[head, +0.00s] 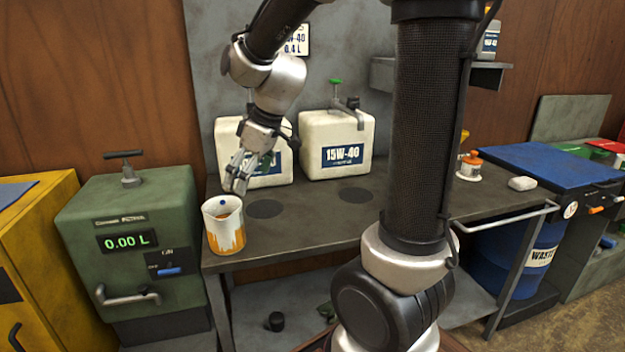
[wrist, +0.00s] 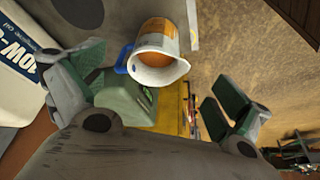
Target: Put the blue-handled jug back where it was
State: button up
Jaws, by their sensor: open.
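The jug (head: 223,226) is white with an orange lower part and stands upright on the left front corner of the dark workbench (head: 310,225). In the wrist view the jug (wrist: 162,45) shows its open rim, its spout and its blue handle (wrist: 123,58). Its handle is mostly hidden in the head view. My gripper (head: 238,186) is open and empty, above and a little behind the jug. In the wrist view the spread fingers (wrist: 150,90) lie apart from the jug, which shows beyond the gap between them.
Two white canisters stand behind: one labelled 15W-40 (head: 338,145) and one partly hidden by my gripper (head: 226,145). Two dark round spots (head: 265,209) (head: 355,195) on the bench are bare. A green dispenser (head: 135,250) reading 0.00 L stands left. A small orange-capped bottle (head: 470,166) stands right.

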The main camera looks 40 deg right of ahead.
jog(key=s+d+r+m+h, duration=0.1)
jog(key=s+d+m, duration=0.1)
jog(key=s, duration=0.4)
jog(key=s+d+r+m+h, duration=0.1)
jog(key=s+d+r+m, duration=0.1)
jog(key=s, duration=0.5)
jog(key=s+d+r+m+t+h, duration=0.1)
jog(key=s+d+r+m, duration=0.1)
jog(key=s+d+m, duration=0.2)
jog(key=s+d, duration=0.1)
jog(key=s, duration=0.2)
jog(key=shift+s+d, duration=0.2)
jog(key=shift+d, duration=0.15)
